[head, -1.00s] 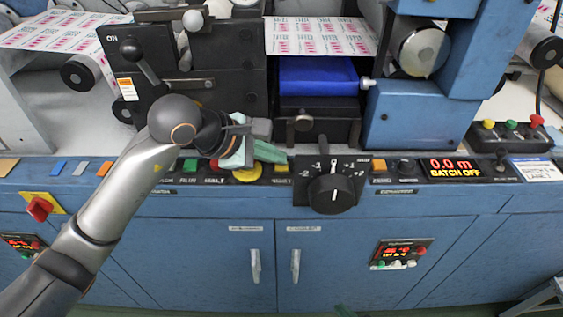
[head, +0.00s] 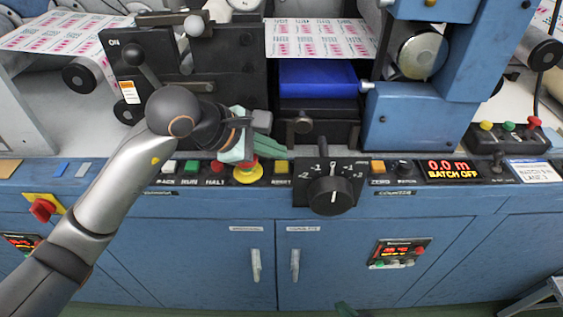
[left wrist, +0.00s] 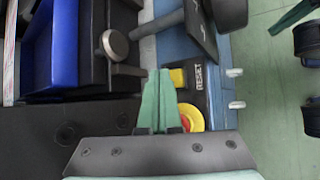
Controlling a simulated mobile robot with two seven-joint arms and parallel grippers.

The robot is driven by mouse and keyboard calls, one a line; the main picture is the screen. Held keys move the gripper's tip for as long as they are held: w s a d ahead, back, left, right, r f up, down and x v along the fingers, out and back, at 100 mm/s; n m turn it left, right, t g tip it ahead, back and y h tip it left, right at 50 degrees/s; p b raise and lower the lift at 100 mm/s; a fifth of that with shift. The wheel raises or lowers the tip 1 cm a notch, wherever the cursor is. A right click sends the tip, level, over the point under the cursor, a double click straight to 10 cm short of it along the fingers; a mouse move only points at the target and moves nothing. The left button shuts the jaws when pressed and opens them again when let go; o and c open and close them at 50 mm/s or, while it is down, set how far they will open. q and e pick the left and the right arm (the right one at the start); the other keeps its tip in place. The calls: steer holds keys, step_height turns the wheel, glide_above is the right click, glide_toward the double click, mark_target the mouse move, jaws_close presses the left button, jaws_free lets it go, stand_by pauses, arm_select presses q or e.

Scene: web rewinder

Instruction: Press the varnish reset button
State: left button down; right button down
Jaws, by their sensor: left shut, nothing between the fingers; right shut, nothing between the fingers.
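A yellow square button (head: 282,167) sits on the dark control strip, right of a red mushroom button on a yellow ring (head: 248,172). In the left wrist view the yellow button (left wrist: 178,77) has a RESET label beside it; no varnish wording is legible. My left gripper (head: 286,154) is shut and empty, its green fingertips just behind the yellow button in the head view. In the left wrist view the fingertips (left wrist: 159,75) lie close beside the button; I cannot tell whether they touch it. My right gripper (head: 344,309) shows only as a green tip at the bottom edge, shut.
A black rotary dial (head: 331,190) stands out right of the yellow button. A black block with a blue top (head: 318,76) rises behind the strip. White and green buttons (head: 191,167) lie left of the red one. Floor is free before the blue cabinets.

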mark_target(275, 171)
arm_select(q)
steer(key=shift+r+p, duration=1.45)
steer(key=shift+r, duration=1.05)
steer(key=shift+f, duration=0.1)
